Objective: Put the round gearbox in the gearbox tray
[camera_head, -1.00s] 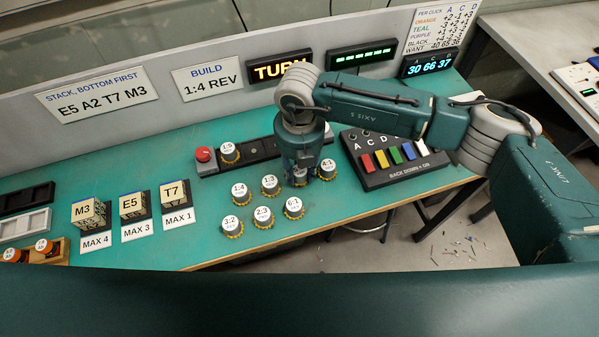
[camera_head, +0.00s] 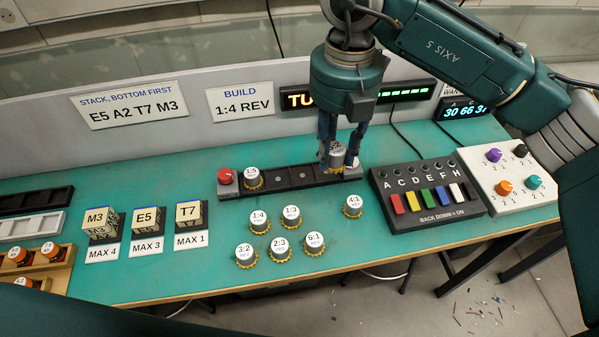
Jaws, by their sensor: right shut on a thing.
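My right gripper (camera_head: 340,156) points down and is shut on a round gearbox (camera_head: 337,156), grey with a pale labelled top and a yellow toothed base. Its label is too small to read surely. It is at the right end of a long black slotted tray (camera_head: 316,179); I cannot tell whether its base touches the tray. The tray's left part holds a 1:5 gearbox (camera_head: 252,178), and its middle slots look empty. Other round gearboxes stand on the bench in front, among them 4:1 (camera_head: 353,206) and 6:1 (camera_head: 315,243). My left gripper is out of view.
A red button (camera_head: 225,176) sits at the tray's left end. A switch box (camera_head: 428,192) and a white knob panel (camera_head: 512,183) stand to the right. Labelled cubes (camera_head: 145,219) stand to the left. A sign board (camera_head: 240,102) is behind. Teal bench (camera_head: 190,275) is bare in front.

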